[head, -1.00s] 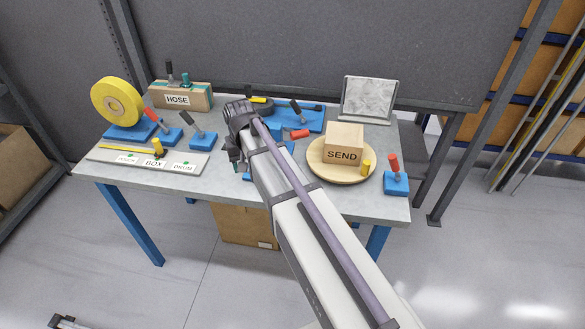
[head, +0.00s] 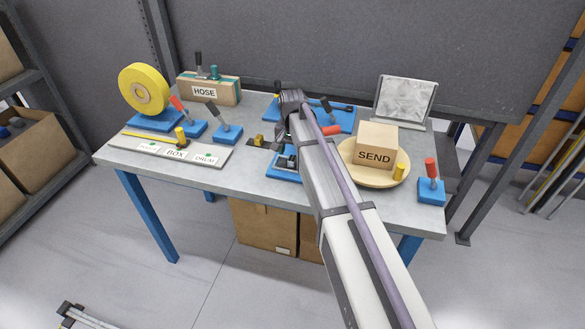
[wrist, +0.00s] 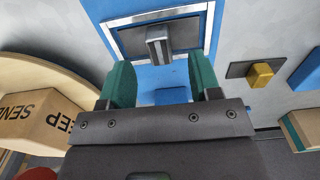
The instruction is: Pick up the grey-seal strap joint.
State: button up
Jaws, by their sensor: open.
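A grey block on a dark flat plate, which looks like the grey-seal strap joint (wrist: 158,46), lies inside a silver-rimmed frame on a blue base (wrist: 95,12) in the wrist view. In the head view the framed base (head: 283,175) sits at the bench's middle front, partly behind my arm. My gripper (wrist: 160,78) is open, with two green fingers apart and nothing between them but the blue base below. The grey block shows just beyond the fingertips, between their lines. A similar plate with a yellow block (wrist: 262,74) lies to the right; it also shows in the head view (head: 260,141).
A round wooden board (head: 350,176) with a SEND box (head: 376,146) stands right of the framed base. Blue-based levers, a yellow reel (head: 146,88) and a HOSE box (head: 208,90) stand at the left. A BOX label strip (head: 215,158) lies at front left.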

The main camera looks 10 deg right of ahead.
aim_at(292, 158)
notch_tip(292, 158, down, 5)
jog(key=b, duration=0.3)
jog(key=shift+r+b, duration=0.1)
jog(key=shift+b, duration=0.2)
jog(key=shift+r, duration=0.25)
grip_shut()
notch_tip(292, 158, up, 10)
jog(key=p, duration=1.1)
jog(key=shift+r, duration=0.2)
jog(key=shift+d+f, duration=0.1)
jog(key=shift+f, duration=0.1)
